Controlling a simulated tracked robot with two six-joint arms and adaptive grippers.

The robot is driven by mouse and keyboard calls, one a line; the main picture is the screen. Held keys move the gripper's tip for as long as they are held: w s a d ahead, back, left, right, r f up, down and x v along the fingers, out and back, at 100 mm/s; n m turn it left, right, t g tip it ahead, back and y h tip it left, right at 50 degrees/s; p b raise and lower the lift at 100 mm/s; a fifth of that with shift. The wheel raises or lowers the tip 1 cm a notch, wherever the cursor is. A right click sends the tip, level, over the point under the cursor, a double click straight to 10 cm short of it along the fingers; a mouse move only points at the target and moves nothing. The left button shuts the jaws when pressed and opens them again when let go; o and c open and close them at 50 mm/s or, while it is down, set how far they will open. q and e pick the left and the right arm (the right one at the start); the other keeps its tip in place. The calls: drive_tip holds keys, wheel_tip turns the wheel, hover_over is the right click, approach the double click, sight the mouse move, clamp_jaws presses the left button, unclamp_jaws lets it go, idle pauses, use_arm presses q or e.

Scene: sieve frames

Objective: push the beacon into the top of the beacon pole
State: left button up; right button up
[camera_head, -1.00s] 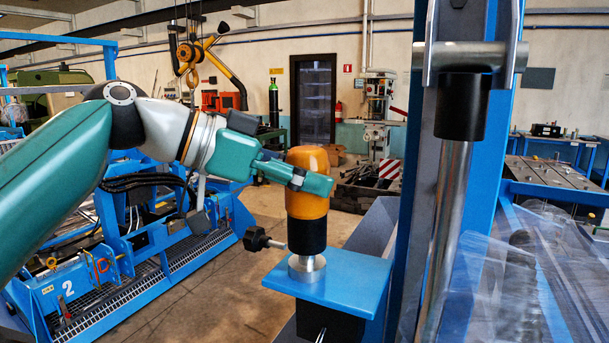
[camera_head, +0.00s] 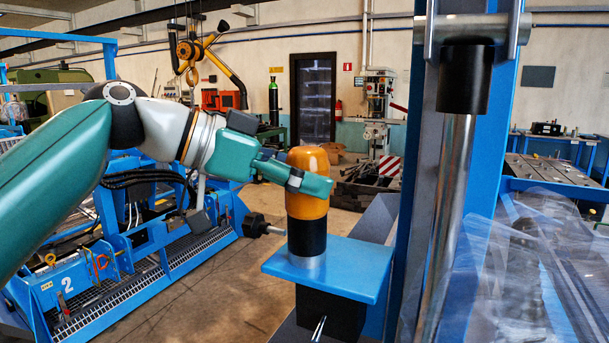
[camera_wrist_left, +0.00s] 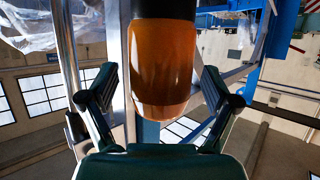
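The beacon (camera_head: 308,185) has an orange dome and a black lower part. It stands upright over the blue plate at the top of a dark post. A grey metal fitting (camera_head: 306,268), seemingly the top of the beacon pole, shows directly below the black part; I see no clear gap. How deep the beacon sits is hidden. My right gripper is not in view.
A black knob (camera_head: 262,227) on a silver rod points at the pole from the left. The blue plate (camera_head: 335,268) lies around the fitting. A tall blue column (camera_head: 490,160) with a silver cylinder (camera_head: 452,200) stands close on the right. Clear plastic film (camera_head: 530,270) hangs at lower right.

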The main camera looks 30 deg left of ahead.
use_arm(q)
drive_tip(key=v, duration=1.2)
idle(0.4)
